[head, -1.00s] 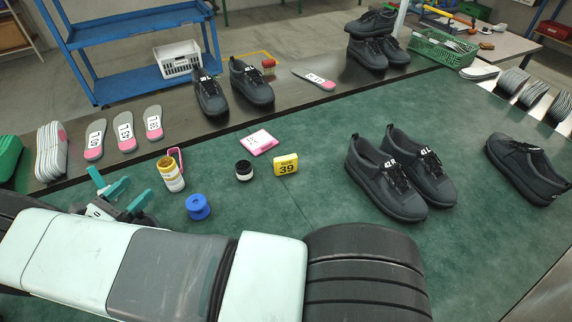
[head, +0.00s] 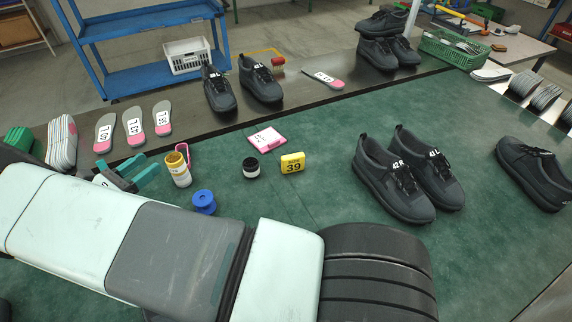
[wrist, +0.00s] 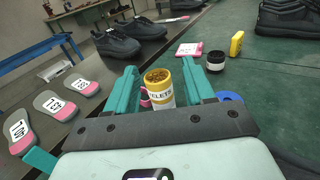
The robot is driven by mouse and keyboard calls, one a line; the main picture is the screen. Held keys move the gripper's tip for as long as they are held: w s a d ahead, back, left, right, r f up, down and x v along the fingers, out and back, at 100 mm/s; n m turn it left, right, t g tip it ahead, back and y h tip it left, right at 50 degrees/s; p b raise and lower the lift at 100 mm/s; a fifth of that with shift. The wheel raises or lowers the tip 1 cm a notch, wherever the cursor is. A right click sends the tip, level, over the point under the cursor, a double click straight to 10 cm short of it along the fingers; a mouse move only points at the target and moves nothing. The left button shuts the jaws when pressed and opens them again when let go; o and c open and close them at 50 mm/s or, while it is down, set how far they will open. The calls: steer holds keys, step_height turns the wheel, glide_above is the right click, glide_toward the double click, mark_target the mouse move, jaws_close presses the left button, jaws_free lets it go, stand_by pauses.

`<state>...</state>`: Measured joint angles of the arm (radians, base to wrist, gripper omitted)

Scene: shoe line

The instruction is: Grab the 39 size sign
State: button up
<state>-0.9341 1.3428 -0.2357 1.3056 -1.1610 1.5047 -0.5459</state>
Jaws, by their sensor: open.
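The 39 size sign (head: 292,162) is a small yellow block with a dark "39" standing on the green mat, right of a black jar. In the wrist view the yellow sign (wrist: 236,43) shows at the upper right, outside my fingers. My gripper (head: 138,171) has teal fingers, and they are open. It is left of the sign, near a yellow-and-white eyelet jar (head: 179,170). In the wrist view the jar appears between the fingers of my gripper (wrist: 158,75); the head view shows it beyond the fingertips.
The black jar (head: 251,168), a pink-and-white pad (head: 267,139) and a blue spool (head: 203,202) are near the sign. A pair of dark shoes (head: 395,180) stands to its right. Insoles (head: 134,127) lie on the dark strip behind. Bare mat lies in front of the sign.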

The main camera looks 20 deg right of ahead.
steer(key=w+d+m+g, duration=0.1)
steer(key=d+m+g, duration=0.45)
steer(key=d, duration=1.15)
steer(key=m+g+y, duration=0.2)
steer(key=m+g, duration=0.1)
steer(key=g, duration=0.3)
glide_toward(293, 155)
step_height(293, 155, up, 5)
steer(key=d+f, duration=0.1)
steer(key=f, duration=0.1)
steer(key=s+d+f, duration=0.1)
steer(key=d+f, duration=0.1)
steer(key=f, duration=0.1)
steer(key=d+f, duration=0.2)
steer(key=shift+s+f, duration=0.25)
steer(key=shift+s, duration=0.05)
steer(key=x, duration=0.5)
steer(key=shift+w+r, duration=0.1)
steer(key=shift+w, duration=0.2)
steer(key=shift+c, duration=0.3)
jaws_close()
